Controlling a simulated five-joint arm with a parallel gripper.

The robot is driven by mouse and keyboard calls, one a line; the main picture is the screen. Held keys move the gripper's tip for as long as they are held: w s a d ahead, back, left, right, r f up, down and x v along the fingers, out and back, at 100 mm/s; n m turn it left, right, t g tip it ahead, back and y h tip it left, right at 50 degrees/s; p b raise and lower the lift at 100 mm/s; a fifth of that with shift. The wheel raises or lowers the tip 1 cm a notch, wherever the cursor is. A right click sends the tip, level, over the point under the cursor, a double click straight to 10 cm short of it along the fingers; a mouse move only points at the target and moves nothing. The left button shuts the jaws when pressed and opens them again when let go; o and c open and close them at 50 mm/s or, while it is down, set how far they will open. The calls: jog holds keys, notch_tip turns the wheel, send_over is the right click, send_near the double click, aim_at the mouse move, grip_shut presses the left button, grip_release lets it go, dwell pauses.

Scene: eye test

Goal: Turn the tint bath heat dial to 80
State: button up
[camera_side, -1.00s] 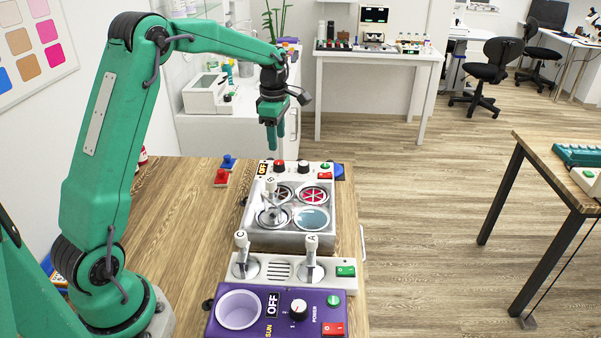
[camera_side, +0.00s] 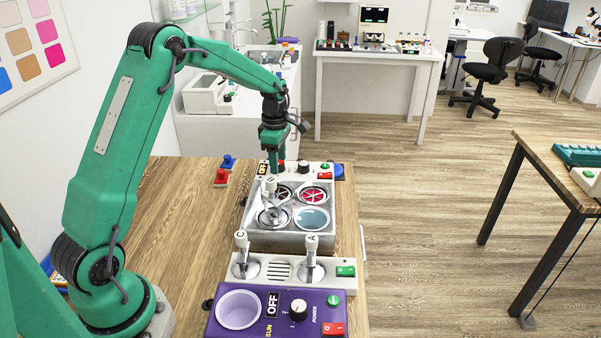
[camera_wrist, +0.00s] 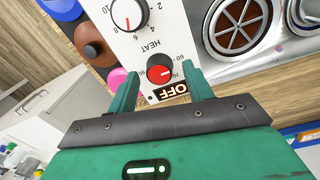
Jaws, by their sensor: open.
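The tint bath (camera_side: 252,238) is a grey box with several round wells on the table. In the wrist view its red heat dial (camera_wrist: 160,75), labelled HEAT, has a white mark toward the right; I cannot tell its exact reading. The small display (camera_wrist: 172,91) beside it reads OFF. My gripper (camera_side: 277,171) points down at the bath's back panel and mostly hides the dial in the side view. In the wrist view my gripper (camera_wrist: 161,70) is open, one finger on each side of the dial. I cannot tell whether they touch it.
A black knob (camera_wrist: 130,14) with a scale is beside the dial; a red switch (camera_side: 325,176) is further right. Lever handles (camera_side: 312,244) and a purple unit (camera_side: 317,304) stand in front. Red (camera_side: 221,177) and blue (camera_side: 228,162) pieces lie at left.

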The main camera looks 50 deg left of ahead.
jog(key=shift+f, duration=0.1)
jog(key=c, duration=1)
jog(key=shift+m, duration=0.5)
jog(key=m, duration=0.9)
jog(key=shift+a+m, duration=0.1)
jog(key=shift+m, duration=0.2)
jog(key=m, duration=0.7)
jog(key=shift+w, duration=0.1)
jog(key=m, duration=0.6)
jog(key=shift+m+g, duration=0.3)
